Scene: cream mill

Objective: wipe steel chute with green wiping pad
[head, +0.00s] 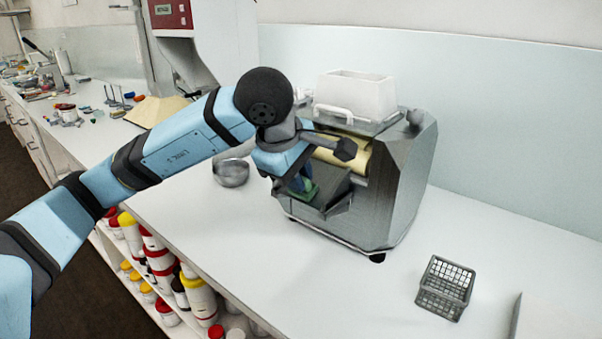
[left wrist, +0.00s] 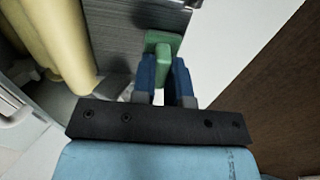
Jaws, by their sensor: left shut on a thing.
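The green wiping pad (head: 309,193) is held by my left gripper (head: 297,183), whose blue fingers are shut on it. In the left wrist view the pad (left wrist: 163,42) sits between the fingertips of my gripper (left wrist: 166,68). The steel chute (head: 338,196) juts from the front of the mill, below the cream roller (head: 345,160). The pad is right at the chute in the head view, partly hidden by my gripper; I cannot tell whether they touch. Grey steel (left wrist: 128,22) lies beside the pad in the left wrist view. My right gripper is not in view.
The steel mill (head: 402,175) with a white hopper (head: 357,96) stands on the white bench. A metal bowl (head: 231,174) stands left of it. A grey wire basket (head: 445,287) lies at the front right. Between mill and basket the bench is clear.

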